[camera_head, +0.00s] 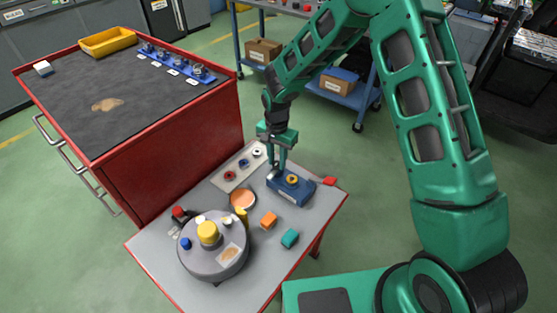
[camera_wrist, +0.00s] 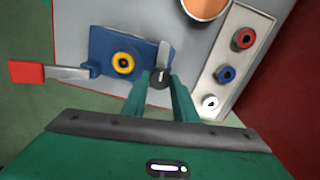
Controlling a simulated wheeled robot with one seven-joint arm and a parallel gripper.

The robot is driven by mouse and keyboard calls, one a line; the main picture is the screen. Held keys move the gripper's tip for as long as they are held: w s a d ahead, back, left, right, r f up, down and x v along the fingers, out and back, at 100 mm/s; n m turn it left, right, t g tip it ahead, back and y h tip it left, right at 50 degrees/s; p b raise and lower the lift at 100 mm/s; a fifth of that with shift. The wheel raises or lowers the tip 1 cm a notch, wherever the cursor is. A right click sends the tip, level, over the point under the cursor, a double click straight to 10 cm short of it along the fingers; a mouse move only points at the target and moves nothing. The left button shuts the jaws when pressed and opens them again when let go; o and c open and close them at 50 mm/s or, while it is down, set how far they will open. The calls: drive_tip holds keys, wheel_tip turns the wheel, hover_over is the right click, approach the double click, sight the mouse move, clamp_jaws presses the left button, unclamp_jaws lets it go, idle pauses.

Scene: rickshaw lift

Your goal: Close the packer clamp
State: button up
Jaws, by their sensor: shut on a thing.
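The packer clamp is a blue block (camera_head: 290,190) at the table's right edge, with a yellow ring on top. The wrist view shows the blue block (camera_wrist: 105,48), a short grey lever (camera_wrist: 164,52) and a dark round knob (camera_wrist: 159,79) at its side. A grey bar with a red handle (camera_wrist: 25,72) sticks out from the other side; the handle (camera_head: 329,181) also shows in the head view. My gripper (camera_head: 277,170) is over the block's left end. Its fingers (camera_wrist: 161,88) are shut around the dark knob, and the contact is partly hidden.
A pale strip (camera_head: 240,168) with red, blue and white rings lies beside my gripper. A round grey turntable (camera_head: 214,262), an orange block (camera_head: 268,220) and a teal block (camera_head: 289,238) stand nearer. A red cabinet (camera_head: 190,140) rises at the left.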

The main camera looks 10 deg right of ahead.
drive_tip(key=n, duration=0.3)
drive_tip(key=shift+n, duration=0.3)
drive_tip(key=n, duration=0.4)
drive_tip(key=shift+n, duration=0.3)
drive_tip(key=n, duration=0.4)
drive_tip(key=shift+n, duration=2)
drive_tip(key=o, duration=1.1)
drive_tip(key=shift+c, duration=0.2)
drive_tip(key=shift+r, duration=0.15)
